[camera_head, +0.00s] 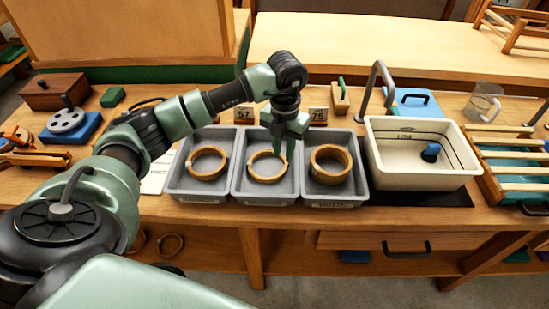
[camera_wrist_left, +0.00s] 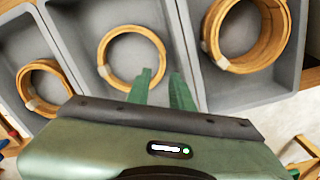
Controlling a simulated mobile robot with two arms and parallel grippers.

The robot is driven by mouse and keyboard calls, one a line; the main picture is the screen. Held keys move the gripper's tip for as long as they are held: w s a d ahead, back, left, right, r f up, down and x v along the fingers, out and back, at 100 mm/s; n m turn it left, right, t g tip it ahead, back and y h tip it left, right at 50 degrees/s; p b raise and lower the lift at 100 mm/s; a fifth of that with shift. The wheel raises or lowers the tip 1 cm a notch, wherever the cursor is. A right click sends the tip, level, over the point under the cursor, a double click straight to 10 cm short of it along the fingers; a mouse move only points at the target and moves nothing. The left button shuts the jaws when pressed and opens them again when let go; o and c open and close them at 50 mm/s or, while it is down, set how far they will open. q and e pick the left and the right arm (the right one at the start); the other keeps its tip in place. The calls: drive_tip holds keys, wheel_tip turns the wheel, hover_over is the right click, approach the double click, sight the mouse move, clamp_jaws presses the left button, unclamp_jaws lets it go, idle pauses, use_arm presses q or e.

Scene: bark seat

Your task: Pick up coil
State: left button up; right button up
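Three tan coils sit in three grey trays on the bench. The left coil (camera_head: 208,177) and the middle coil (camera_head: 266,181) look thinner than the right coil (camera_head: 328,181), which is a taller stack. My left gripper (camera_head: 285,154) points down over the middle tray (camera_head: 240,185), at the back right of the middle coil. That view also shows the middle coil (camera_wrist_left: 103,52) beyond the fingers, close to the left one, with the right coil (camera_wrist_left: 275,58) and left coil (camera_wrist_left: 27,75) on either side.
Small number cards (camera_head: 318,114) stand behind the trays. A cream sink (camera_head: 425,180) with a tall grey faucet is to the right, then a slatted rack (camera_head: 510,168). A blue block with a grey disc (camera_head: 67,121) and a wooden box (camera_head: 52,95) lie left.

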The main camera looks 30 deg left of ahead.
sight(282, 171)
use_arm(q)
drive_tip(key=f, duration=0.1)
drive_tip(key=s+f, duration=0.1)
drive_tip(key=f, duration=0.1)
drive_tip(key=shift+d+f+p, duration=0.1)
drive_tip(key=shift+d+p, duration=0.05)
drive_tip(key=shift+p, duration=0.25)
wheel_tip(282, 171, down, 2)
drive_tip(key=shift+w+f, duration=0.15)
drive_tip(key=shift+f, duration=0.5)
clamp_jaws()
drive_tip(key=shift+r, duration=0.15)
use_arm(e)
drive_tip(key=shift+g, duration=0.3)
drive_tip(key=s, duration=0.2)
drive_tip(key=s+r, duration=0.1)
drive_tip(key=s, duration=0.1)
drive_tip(key=shift+s+a, duration=0.15)
drive_tip(key=shift+s, duration=0.1)
